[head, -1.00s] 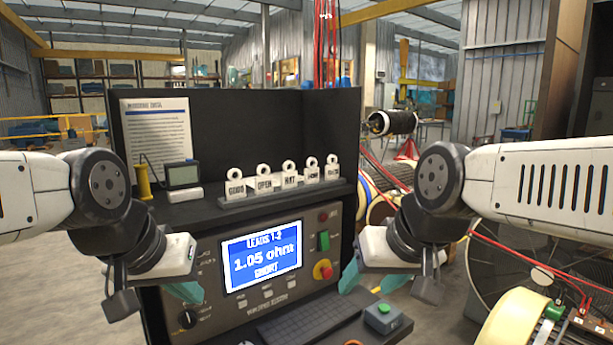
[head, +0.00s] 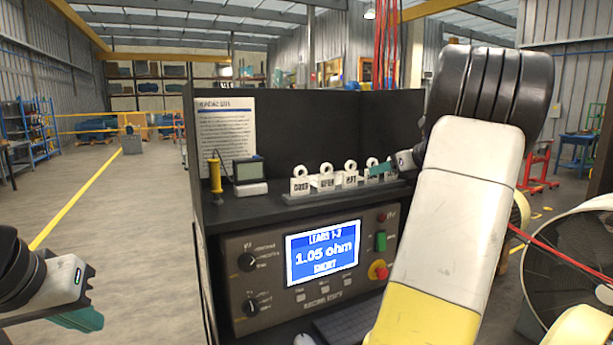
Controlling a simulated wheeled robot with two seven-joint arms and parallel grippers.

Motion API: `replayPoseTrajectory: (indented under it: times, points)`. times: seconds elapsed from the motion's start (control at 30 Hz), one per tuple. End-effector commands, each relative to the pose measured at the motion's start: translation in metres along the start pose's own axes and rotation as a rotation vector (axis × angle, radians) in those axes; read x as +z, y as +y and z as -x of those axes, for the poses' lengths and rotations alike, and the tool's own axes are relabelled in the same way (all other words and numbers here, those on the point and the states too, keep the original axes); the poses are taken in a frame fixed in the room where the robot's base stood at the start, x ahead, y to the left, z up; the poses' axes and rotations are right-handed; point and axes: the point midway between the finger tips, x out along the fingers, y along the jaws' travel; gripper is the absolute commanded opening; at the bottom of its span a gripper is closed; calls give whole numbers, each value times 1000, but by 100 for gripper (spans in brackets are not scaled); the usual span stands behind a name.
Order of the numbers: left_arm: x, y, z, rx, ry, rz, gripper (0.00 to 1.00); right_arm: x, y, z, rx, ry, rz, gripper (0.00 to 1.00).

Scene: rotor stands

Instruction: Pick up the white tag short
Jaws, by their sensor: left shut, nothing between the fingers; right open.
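The "GOOD" tag (head: 300,186) and "OPEN" tag (head: 326,182) are at the left, then a third tag (head: 350,179) with unclear lettering. A fourth tag (head: 371,163) is partly covered by my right gripper (head: 381,171), which is open at the right end of the row. I cannot read which tag is the short one, nor tell whether the fingers touch it. The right arm hides the row's end. My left gripper (head: 88,318) is shut and empty at the lower left.
The tester's screen (head: 323,253) reads "LEADS 1-2, 1.05 ohm, SHORT". A small meter (head: 250,172) and a yellow post (head: 215,172) stand left of the tags. A dark panel (head: 300,122) rises behind them. Open floor lies to the left.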

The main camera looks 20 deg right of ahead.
Motion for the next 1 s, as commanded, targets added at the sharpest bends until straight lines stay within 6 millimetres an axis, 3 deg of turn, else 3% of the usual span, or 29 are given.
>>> replayPoseTrajectory:
  times: [0.03,0.13,0.7,0.97,1.0]
  points:
    - [0,0,0,0,0,0,0,-3,-12,2,-16,-11,-39,58]
    - [0,0,0,0,0,0,0,-2,-20,-2,-25,-24,-74,58]
    - [0,0,0,0,0,0,0,-9,-16,-72,-22,-23,-69,58]
    - [0,0,0,0,0,0,0,-9,-16,-74,-24,-22,-68,58]
    - [0,0,0,0,0,0,0,-9,-16,-74,-24,-22,-68,52]
